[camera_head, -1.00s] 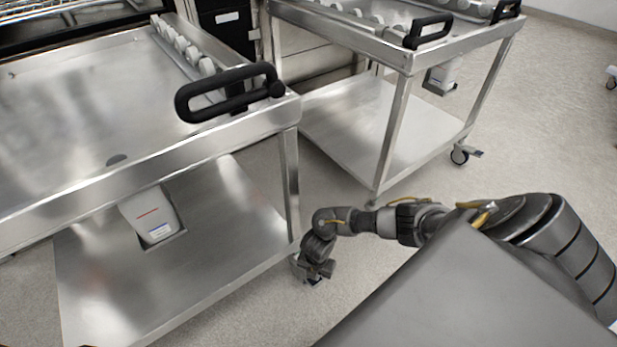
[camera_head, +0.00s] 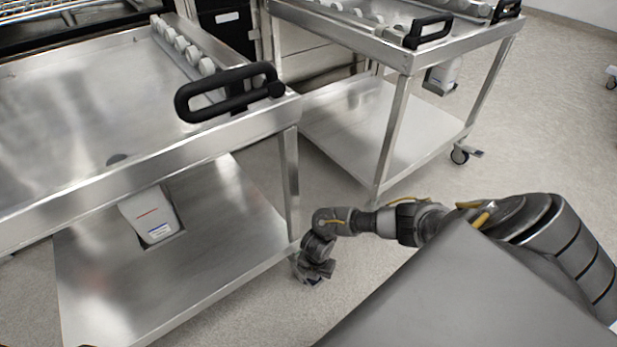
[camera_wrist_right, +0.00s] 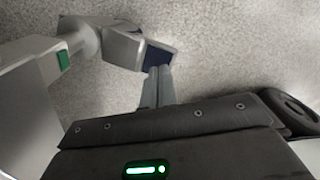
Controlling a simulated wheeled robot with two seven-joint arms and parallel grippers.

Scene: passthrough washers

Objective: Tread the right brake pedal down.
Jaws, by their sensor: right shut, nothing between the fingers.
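The brake pedal shows in the right wrist view as a grey lever with a dark blue pad (camera_wrist_right: 160,57) at its end. My right gripper (camera_wrist_right: 158,72) is shut and empty. Its fingertips are at the lower edge of the pad and overlap it in the picture; I cannot tell whether they press on it. In the head view my right gripper (camera_head: 312,281) points down near the floor at the foot of the near cart's right leg (camera_head: 289,185). It hides the pedal and most of the caster there. My left gripper is not in view.
The near steel cart (camera_head: 150,155) has a black handle (camera_head: 230,93) above that corner and a lower shelf (camera_head: 110,285). A second cart (camera_head: 408,60) stands behind, with a caster (camera_head: 460,155) of its own. Open floor (camera_head: 560,120) lies to the right.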

